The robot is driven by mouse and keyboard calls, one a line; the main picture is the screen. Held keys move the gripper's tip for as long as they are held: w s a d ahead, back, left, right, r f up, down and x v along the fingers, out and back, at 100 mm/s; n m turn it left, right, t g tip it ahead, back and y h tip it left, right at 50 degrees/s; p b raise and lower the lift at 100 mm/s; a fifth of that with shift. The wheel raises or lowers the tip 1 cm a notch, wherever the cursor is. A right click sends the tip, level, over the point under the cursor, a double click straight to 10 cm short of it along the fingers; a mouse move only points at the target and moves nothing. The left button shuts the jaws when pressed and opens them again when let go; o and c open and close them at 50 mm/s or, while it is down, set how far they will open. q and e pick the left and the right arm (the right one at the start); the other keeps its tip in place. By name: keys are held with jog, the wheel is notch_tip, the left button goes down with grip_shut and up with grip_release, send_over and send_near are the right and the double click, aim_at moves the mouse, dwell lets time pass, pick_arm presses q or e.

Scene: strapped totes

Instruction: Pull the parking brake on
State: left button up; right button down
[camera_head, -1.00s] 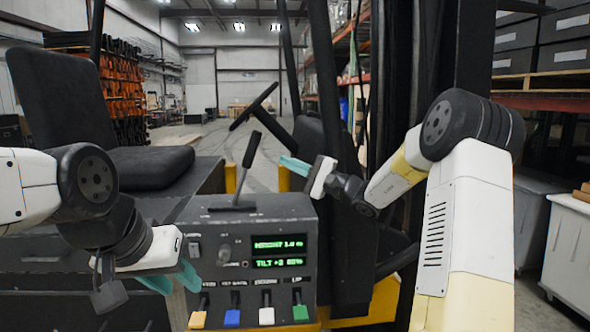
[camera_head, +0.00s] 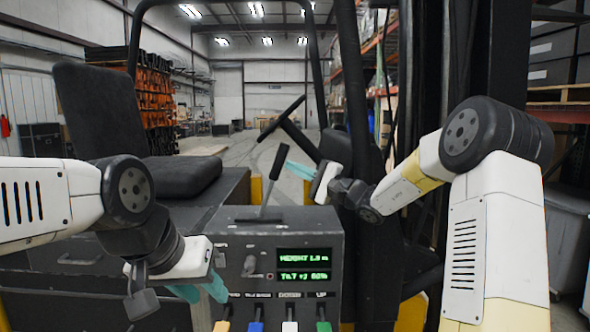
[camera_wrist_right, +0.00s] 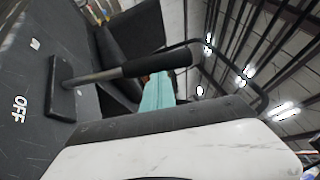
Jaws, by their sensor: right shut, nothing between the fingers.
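The parking brake lever (camera_head: 274,178) is a dark rod with a black grip, rising from a plate on top of the control box (camera_head: 325,222) and leaning slightly right in the head view. In the right wrist view the lever (camera_wrist_right: 130,70) crosses in front of the fingers, with an OFF label beside its base. My right gripper (camera_head: 300,170) has teal fingers, shut and empty, just right of the lever; contact cannot be told. The fingers also show in the right wrist view (camera_wrist_right: 158,95). My left gripper (camera_head: 202,290) hangs left of the box front, its teal fingers apart and empty.
The box front carries a green display (camera_head: 304,265), a knob (camera_head: 250,264) and yellow, blue, white and green levers (camera_head: 322,326) along its bottom. The black seat (camera_head: 180,175) is at left. A steering wheel (camera_head: 282,118) stands behind the lever.

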pick_arm(q)
jog(key=shift+d, duration=0.1)
pick_arm(e)
jog(key=a+r+n+g+h, duration=0.3)
jog(key=a+h, duration=0.1)
jog(key=a, duration=0.9)
jog(key=shift+n+h, duration=0.3)
jog(key=shift+n, duration=0.1)
